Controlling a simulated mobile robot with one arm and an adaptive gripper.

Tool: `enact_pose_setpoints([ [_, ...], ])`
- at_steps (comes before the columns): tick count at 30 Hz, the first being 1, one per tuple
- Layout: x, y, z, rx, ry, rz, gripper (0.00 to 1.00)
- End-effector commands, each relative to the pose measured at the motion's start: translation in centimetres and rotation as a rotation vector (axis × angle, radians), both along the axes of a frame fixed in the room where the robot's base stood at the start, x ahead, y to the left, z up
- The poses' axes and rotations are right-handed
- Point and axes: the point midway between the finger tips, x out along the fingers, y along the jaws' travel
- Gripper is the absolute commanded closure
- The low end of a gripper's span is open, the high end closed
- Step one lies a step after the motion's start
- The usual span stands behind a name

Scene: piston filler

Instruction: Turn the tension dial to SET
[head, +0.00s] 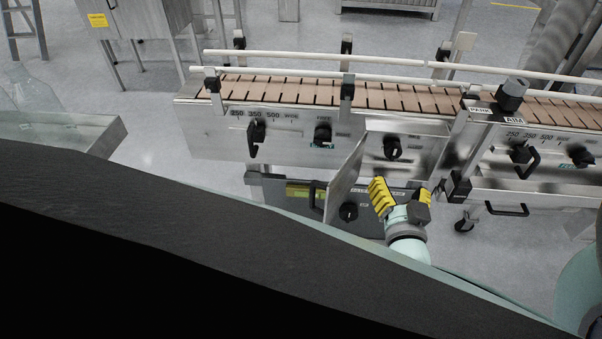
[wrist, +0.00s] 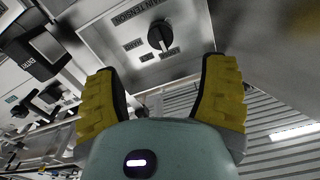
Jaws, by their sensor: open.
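The tension dial (wrist: 160,37) is a black round knob with a raised grip on a metal panel, with "TENSION" printed above it in the wrist view. In the head view the black knob (head: 392,148) just beyond my gripper appears to be this dial. My gripper (head: 403,190) has yellow padded fingers and is open and empty. In the wrist view the fingers of my gripper (wrist: 163,72) stand wide apart below the dial, one to each side, and do not appear to touch it.
A tilted metal plate (head: 345,182) stands just left of my gripper. A black knob (head: 348,211) sits low beside it. A black block (head: 458,187) is close on the right. The slatted conveyor (head: 300,92) runs behind, with several other knobs on its front.

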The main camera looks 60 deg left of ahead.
Motion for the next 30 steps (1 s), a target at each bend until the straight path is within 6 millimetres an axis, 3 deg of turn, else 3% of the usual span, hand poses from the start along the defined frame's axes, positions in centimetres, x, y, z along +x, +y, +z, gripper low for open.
enact_pose_setpoints([
  [15,5.3,6.8,0.0,0.002,-0.002,0.007,0.28],
  [22,6.5,8.0,0.0,0.001,-0.001,0.007,0.28],
  [30,6.6,8.1,0.0,0.002,0.001,0.005,0.28],
])
